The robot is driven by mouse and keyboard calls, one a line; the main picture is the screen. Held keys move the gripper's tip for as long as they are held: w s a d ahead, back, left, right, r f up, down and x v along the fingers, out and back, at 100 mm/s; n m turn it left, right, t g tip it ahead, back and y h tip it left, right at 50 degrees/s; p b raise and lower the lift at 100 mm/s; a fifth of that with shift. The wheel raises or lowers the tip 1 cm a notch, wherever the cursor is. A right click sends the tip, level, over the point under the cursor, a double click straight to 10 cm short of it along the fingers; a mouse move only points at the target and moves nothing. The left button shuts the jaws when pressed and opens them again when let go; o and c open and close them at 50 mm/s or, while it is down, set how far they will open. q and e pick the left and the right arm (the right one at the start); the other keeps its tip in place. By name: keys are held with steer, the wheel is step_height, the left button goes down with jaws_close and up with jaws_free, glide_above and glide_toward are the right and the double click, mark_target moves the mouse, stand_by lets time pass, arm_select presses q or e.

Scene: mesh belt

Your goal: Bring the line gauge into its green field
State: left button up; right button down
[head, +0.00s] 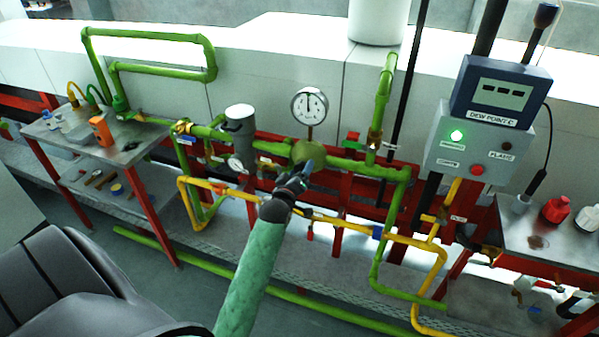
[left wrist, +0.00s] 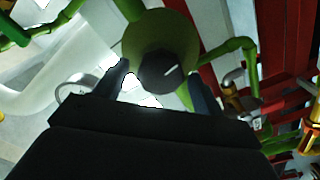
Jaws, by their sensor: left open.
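The line gauge (head: 310,104) is a round white dial on a thin stem above the green pipe. Its needle looks close to upright; its scale and any green field are too small to read. Below it sits a round olive-green regulator body (head: 303,149), also in the left wrist view (left wrist: 150,32). On its face is a dark round knob (left wrist: 160,75) with a white mark pointing up and right. My left gripper (head: 303,171) is open in front of the regulator. In the left wrist view its fingers (left wrist: 161,88) stand either side of the knob; contact cannot be told.
A grey cylinder (head: 240,125) with a smaller gauge (head: 235,163) stands left of the regulator. Yellow pipe (head: 340,222) runs below my gripper. A control box (head: 481,143) with a lit green lamp and a blue dew point display (head: 501,90) stand at right. A side table (head: 132,150) holds loose items.

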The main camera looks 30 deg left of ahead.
arm_select(q)
steer(key=b+v, duration=0.3)
steer(key=v, duration=0.4)
steer(key=shift+s, duration=0.35)
arm_select(e)
steer(key=w+a+r, duration=0.2)
steer(key=w+r, duration=0.2)
steer(key=shift+a+r, duration=0.3)
steer(key=shift+r, duration=0.1)
steer(key=shift+w+d, duration=0.1)
steer(key=shift+w, duration=0.05)
